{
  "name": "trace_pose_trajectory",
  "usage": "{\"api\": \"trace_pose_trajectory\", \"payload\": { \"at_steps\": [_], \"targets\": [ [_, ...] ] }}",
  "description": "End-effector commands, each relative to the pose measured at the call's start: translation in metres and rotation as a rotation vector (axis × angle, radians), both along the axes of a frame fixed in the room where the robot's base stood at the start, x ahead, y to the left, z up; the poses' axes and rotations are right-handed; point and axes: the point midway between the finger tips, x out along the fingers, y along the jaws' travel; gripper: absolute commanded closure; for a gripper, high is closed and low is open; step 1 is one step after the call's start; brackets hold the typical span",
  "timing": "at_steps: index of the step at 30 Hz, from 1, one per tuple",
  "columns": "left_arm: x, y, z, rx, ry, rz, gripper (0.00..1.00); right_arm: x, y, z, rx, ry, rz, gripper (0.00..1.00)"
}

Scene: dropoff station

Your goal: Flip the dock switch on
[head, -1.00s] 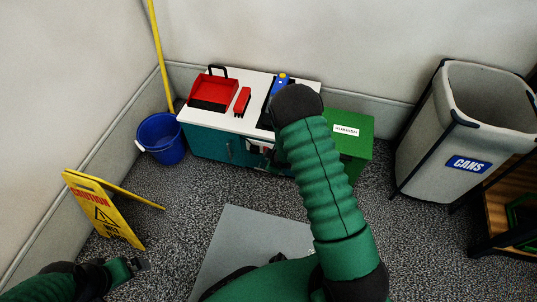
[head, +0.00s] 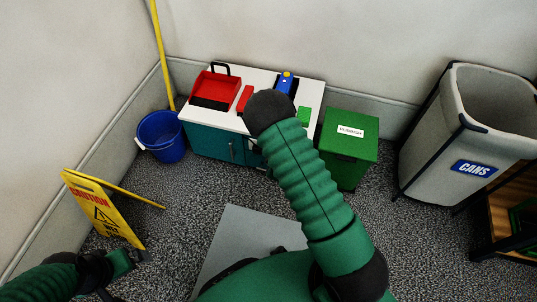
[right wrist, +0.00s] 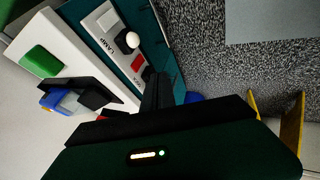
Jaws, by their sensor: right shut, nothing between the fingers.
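A light grey switch panel (right wrist: 110,22) is on the teal front of the cabinet in the right wrist view. It carries a white round knob (right wrist: 132,40) by the word LAMP and a red part (right wrist: 138,63) by a second label. That label is partly covered, so I cannot read it whole. My right gripper (right wrist: 152,88) is shut and empty, its dark fingertips close to the red part; contact cannot be told. In the head view my right arm hides this gripper and the panel. My left gripper (head: 138,256) is low at the left, away from the cabinet, its fingers too small to judge.
The white cabinet top (head: 262,77) bears a red dustpan (head: 212,88), a red brush (head: 244,98), a blue item (head: 286,83) and a green block (head: 304,115). A green bin (head: 345,155) stands close right. A blue bucket (head: 162,138) and yellow caution sign (head: 102,210) are left.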

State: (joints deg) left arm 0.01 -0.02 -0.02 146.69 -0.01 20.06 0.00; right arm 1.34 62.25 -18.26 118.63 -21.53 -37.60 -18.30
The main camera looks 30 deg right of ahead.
Motion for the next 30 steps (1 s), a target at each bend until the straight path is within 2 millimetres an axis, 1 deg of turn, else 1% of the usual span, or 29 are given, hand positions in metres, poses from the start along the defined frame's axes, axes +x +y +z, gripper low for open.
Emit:
{"api": "trace_pose_trajectory", "payload": {
  "at_steps": [1, 5, 12, 15, 18, 22, 30],
  "targets": [
    [0.0, 0.0, -0.007, 0.0, 0.0, 0.0, 0.0, 0.002, -0.002, -0.009, 0.001, 0.001, -0.002, 1.0],
    [0.0, 0.0, -0.023, 0.0, 0.0, 0.0, 0.0, 0.015, -0.006, -0.031, 0.003, -0.001, -0.002, 1.0],
    [0.0, -0.001, -0.056, 0.0, 0.0, 0.0, 0.0, 0.045, -0.01, -0.076, 0.001, 0.0, -0.002, 1.0],
    [0.0, -0.001, -0.068, 0.0, 0.0, 0.0, 0.0, 0.058, -0.015, -0.089, 0.001, -0.003, -0.004, 1.0],
    [0.0, -0.001, -0.076, 0.0, 0.0, 0.0, 0.0, 0.068, -0.03, -0.087, 0.0, -0.004, -0.005, 1.0],
    [0.0, -0.001, -0.082, 0.0, 0.0, 0.0, 0.0, 0.077, -0.04, -0.086, 0.003, -0.002, -0.004, 1.0],
    [0.0, -0.001, -0.081, 0.0, 0.0, 0.0, 0.0, 0.08, -0.042, -0.084, 0.002, 0.0, -0.001, 1.0]
  ]
}}
